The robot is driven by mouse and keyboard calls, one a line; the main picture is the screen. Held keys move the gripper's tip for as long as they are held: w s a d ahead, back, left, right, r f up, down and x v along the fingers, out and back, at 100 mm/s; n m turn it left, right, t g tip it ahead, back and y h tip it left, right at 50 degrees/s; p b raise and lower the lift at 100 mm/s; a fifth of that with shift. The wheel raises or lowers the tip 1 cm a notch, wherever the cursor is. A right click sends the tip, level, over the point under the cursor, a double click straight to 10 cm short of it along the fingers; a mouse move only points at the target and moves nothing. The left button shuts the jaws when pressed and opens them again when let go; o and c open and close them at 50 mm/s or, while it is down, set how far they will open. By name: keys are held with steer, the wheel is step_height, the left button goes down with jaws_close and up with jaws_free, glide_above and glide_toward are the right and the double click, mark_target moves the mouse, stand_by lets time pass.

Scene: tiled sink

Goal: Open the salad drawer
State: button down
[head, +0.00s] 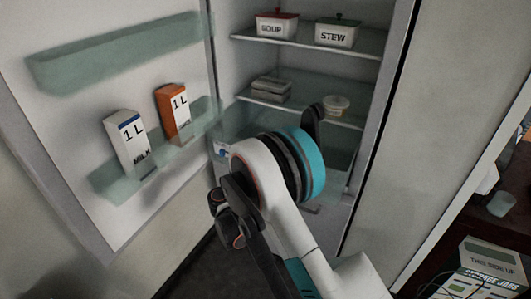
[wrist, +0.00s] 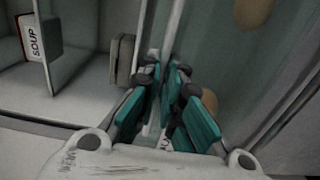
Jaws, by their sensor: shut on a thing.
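The fridge stands open in the head view. The salad drawer (head: 338,156) is a translucent greenish bin low in the fridge, mostly hidden behind my arm. In the wrist view the drawer's see-through greenish wall (wrist: 215,45) fills the upper right, with brownish round shapes showing at it. My gripper (wrist: 166,75) has its two teal-padded fingers close together on a thin pale edge beside this wall, which looks like part of the drawer. The held part is largely covered by the fingers. In the head view my arm hides the gripper. How far the drawer is out cannot be told.
The open fridge door (head: 85,105) on the left holds a milk carton (head: 129,143) and an orange carton (head: 173,112). Shelves above hold a soup box (head: 277,25), a stew box (head: 337,34), stacked grey containers (head: 271,89) and a small tub (head: 336,105).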

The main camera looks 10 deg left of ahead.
steer(key=shift+s+a, duration=0.1)
steer(key=shift+s, duration=0.15)
steer(key=c, duration=1.8)
jaws_free()
steer(key=shift+o, duration=0.2)
steer(key=v, duration=1.2)
steer(key=shift+w, duration=0.1)
